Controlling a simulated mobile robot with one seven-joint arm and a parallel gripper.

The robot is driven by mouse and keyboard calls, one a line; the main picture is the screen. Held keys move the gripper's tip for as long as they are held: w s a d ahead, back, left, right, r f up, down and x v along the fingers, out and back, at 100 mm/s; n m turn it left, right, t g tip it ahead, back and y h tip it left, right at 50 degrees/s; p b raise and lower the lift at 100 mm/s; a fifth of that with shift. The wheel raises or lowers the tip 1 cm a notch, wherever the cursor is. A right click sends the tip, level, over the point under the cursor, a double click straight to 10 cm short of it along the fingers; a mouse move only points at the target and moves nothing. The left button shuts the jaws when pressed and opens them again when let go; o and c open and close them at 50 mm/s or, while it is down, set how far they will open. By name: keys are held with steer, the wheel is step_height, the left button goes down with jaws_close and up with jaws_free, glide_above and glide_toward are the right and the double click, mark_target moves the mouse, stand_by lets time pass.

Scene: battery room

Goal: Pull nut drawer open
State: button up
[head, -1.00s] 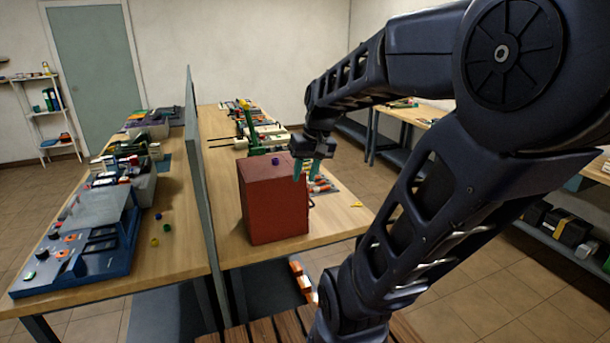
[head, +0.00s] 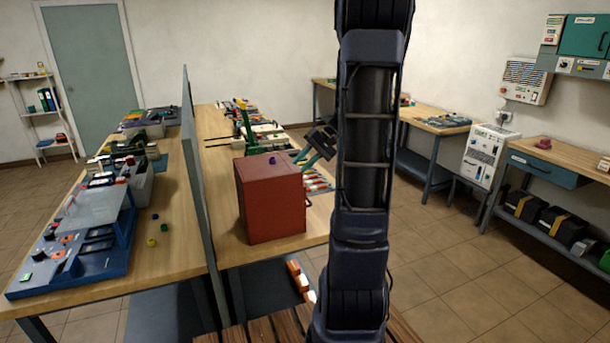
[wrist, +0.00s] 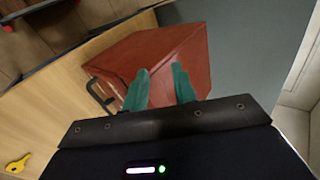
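A red box (head: 270,205) stands on the wooden bench, with a dark bar handle (head: 307,200) on its right-hand side. I take this box to be the nut drawer unit; no drawer stands out from it that I can see. My gripper (head: 312,156) is up and to the right of the box in the head view, with teal fingers. In the wrist view the fingers (wrist: 160,84) are apart with nothing between them, in front of the red box (wrist: 170,50). The black handle (wrist: 100,96) lies to the left of the fingers, untouched.
A small purple piece (head: 272,160) sits on top of the box. A grey upright panel (head: 198,190) divides the bench on the left. Coloured parts lie behind the box. A yellow piece (wrist: 18,163) lies on the bench. The floor to the right is open.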

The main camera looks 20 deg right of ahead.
steer(key=w+d+f+m+t+y, duration=0.1)
steer(key=w+d+f+t+y, duration=0.15)
steer(key=w+d+f, duration=0.4)
steer(key=w+d+f+m+t+y, duration=0.1)
steer(key=w+d+f+t+y, duration=0.2)
steer(key=d, duration=0.6)
steer(key=w+f+x, duration=0.1)
steer(key=x, duration=0.9)
steer(key=shift+w+f+h, duration=0.3)
steer(key=shift+f+h, duration=0.05)
jaws_close()
